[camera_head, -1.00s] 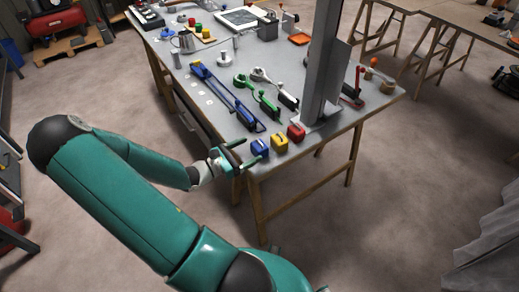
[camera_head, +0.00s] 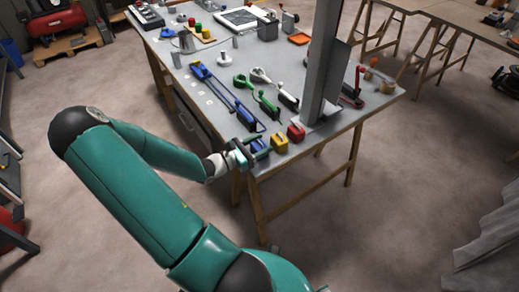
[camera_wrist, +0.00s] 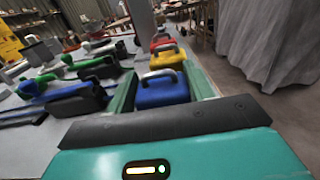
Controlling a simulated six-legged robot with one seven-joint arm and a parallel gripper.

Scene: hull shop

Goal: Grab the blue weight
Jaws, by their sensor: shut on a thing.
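The blue weight (camera_wrist: 162,92) is a small block with a metal handle on top. It stands at the near corner of the grey workbench (camera_head: 213,113), and in the head view (camera_head: 259,146) my gripper partly hides it. My gripper (camera_head: 257,148) is at the bench edge with one finger on each side of the weight. In the wrist view its green fingers (camera_wrist: 163,95) flank the blue block and are shut on it. The weight appears to rest on the bench still; a gap beneath it cannot be seen.
A yellow weight (camera_head: 280,143) and a red weight (camera_head: 296,133) stand in a row beyond the blue one. A grey upright post (camera_head: 322,70) rises behind them. Blue, green and white clamps (camera_head: 229,95) lie to the left on the bench.

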